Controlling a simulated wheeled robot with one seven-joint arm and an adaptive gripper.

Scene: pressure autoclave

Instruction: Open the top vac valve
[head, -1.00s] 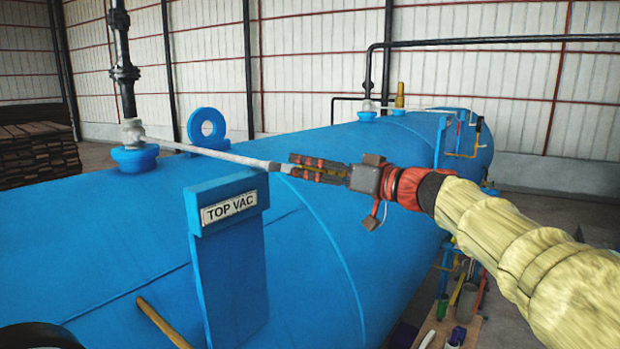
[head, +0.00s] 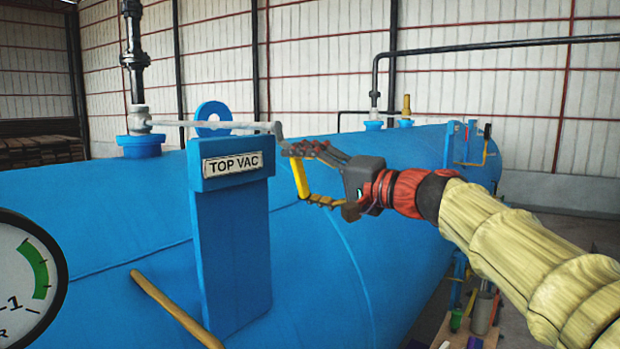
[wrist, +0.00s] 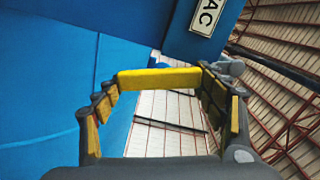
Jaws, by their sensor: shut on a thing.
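The TOP VAC sign (head: 234,165) is on a blue post standing before the blue tank. Behind it, a long grey rod (head: 225,125) runs right from a pale valve body (head: 139,118) under a black vertical pipe. A yellow handle (head: 299,178) hangs down at the rod's right end. My gripper (head: 303,176) comes from the right, one finger at the handle's top and one at its bottom, shut on it. In the wrist view the yellow handle (wrist: 160,78) spans between the fingertips, with a grey joint (wrist: 229,67) beside the right finger.
The blue tank (head: 400,210) fills the area below and behind my arm. A pressure gauge (head: 25,280) is at the lower left, and a tan bar (head: 175,310) is below the sign. A blue lifting eye (head: 212,112) is behind the rod. More valves and pipes are at the far right.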

